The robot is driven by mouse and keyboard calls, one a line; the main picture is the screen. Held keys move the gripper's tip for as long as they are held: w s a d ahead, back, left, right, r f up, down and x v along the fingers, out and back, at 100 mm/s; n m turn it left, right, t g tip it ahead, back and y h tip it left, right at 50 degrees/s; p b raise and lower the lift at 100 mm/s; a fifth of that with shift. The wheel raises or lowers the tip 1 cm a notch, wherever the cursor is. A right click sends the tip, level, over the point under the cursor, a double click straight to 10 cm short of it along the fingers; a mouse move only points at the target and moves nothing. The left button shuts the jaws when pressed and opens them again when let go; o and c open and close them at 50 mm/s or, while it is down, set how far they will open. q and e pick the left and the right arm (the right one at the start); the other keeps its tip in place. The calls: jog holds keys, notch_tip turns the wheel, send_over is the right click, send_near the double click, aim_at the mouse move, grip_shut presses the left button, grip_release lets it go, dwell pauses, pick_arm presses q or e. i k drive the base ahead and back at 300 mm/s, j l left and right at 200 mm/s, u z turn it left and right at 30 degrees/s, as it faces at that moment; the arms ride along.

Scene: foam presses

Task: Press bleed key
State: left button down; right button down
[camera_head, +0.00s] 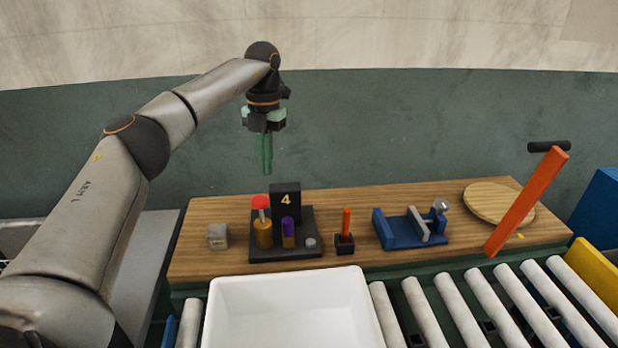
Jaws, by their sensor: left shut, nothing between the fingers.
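My left gripper (265,170) is shut and empty, its green fingers pointing down in the air above and behind the wooden board. Below it stands a black fixture (285,252) with a plate marked 4 (286,200). The fixture carries a red-topped brass post (263,235), a purple-topped brass post (288,232) and a small grey round knob (311,243). Just right of it, an orange stick (346,222) stands upright in a small black block (344,244). I cannot tell which of these is the bleed key. My right gripper is not in view.
The wooden board (400,265) also holds a grey cube (218,236), a blue vise (398,232), a round wooden disc (490,203) and a tilted orange lever (528,200) with a black handle. A white tray (290,283) sits in front, beside rollers (470,305).

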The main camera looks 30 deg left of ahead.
aim_at(310, 242)
jog(key=k+l, duration=0.85)
